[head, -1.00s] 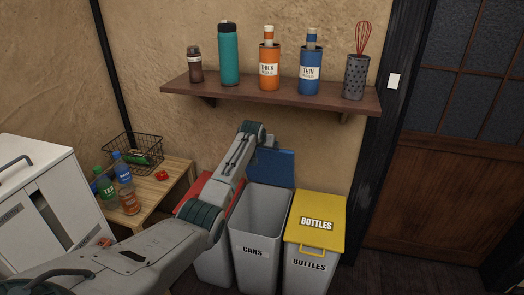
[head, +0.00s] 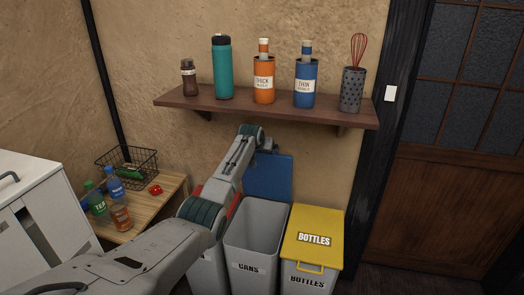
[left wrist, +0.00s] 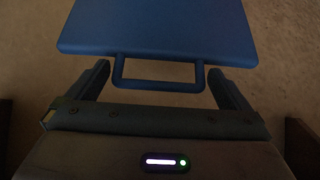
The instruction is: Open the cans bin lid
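The cans bin (head: 250,267) is grey, labelled CANS, and its top opening shows. Its blue lid (head: 268,178) stands upright behind the opening, close to the wall. My left arm covers part of the lid and the bin's left side. In the left wrist view, the blue lid (left wrist: 158,28) fills the top and its handle (left wrist: 158,86) points towards me. My left gripper (left wrist: 160,70) is open, with one finger on each side of the handle and gaps between. My right gripper is not in view.
The yellow-lidded bottles bin (head: 313,240) stands closed on the right. A partly hidden bin with red edges is on the left. A wooden table (head: 150,213) holds bottles and a wire basket (head: 128,168). A shelf (head: 260,112) with bottles hangs above my left arm.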

